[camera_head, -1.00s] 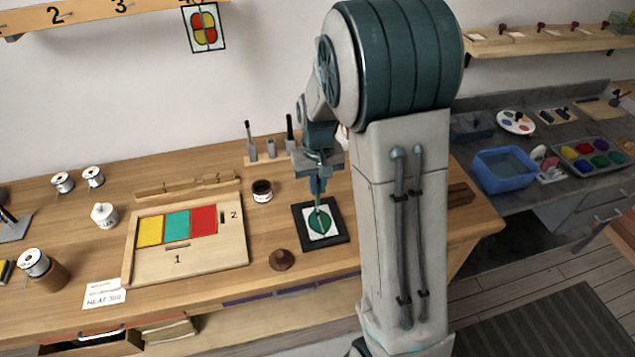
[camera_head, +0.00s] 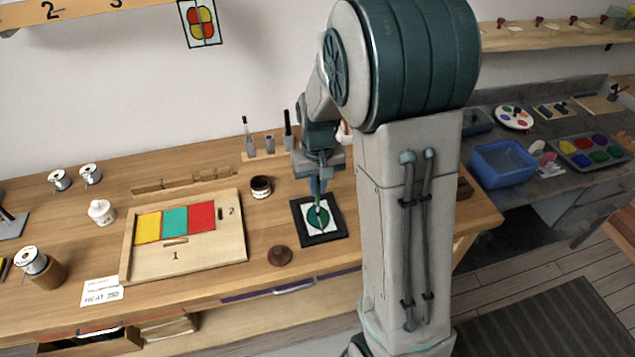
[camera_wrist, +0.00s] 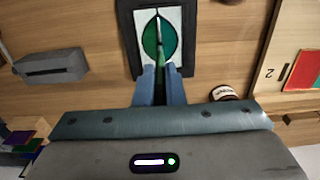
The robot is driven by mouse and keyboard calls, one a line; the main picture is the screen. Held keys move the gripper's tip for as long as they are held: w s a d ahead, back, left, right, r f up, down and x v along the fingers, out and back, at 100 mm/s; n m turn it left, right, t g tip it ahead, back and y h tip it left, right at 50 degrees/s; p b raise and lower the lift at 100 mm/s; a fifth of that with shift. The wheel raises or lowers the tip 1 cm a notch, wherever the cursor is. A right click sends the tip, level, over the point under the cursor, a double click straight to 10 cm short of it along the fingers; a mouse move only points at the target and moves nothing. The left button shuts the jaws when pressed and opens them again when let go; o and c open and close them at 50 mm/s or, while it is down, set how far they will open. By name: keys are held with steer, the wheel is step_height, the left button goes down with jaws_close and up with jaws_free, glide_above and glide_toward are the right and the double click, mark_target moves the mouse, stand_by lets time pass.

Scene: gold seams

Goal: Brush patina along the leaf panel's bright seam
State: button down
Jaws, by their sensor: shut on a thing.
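The leaf panel (camera_head: 331,233) lies flat on the bench, a white square with a green leaf in a black frame. It also shows at the top of the wrist view (camera_wrist: 176,15). A thin line runs lengthwise down the leaf's middle; whether it is bright or dark along its length is hard to tell. My gripper (camera_head: 317,186) is above the panel, its blue fingers (camera_wrist: 160,75) shut on a slim green-handled brush (camera_wrist: 161,57). The brush points down at the leaf, its tip over the middle line. Whether the tip touches is unclear. A dark labelled jar (camera_head: 260,188) stands left of the panel.
A wooden tray (camera_head: 190,262) with yellow, teal and red panes lies left. A brown round knob-like piece (camera_head: 281,256) sits near the front edge. A tool holder (camera_head: 268,152) stands behind. A small grey block (camera_wrist: 50,67) shows in the wrist view.

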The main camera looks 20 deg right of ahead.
steer(key=shift+s+b, duration=0.35)
steer(key=shift+s, duration=1.65)
stand_by(0.5)
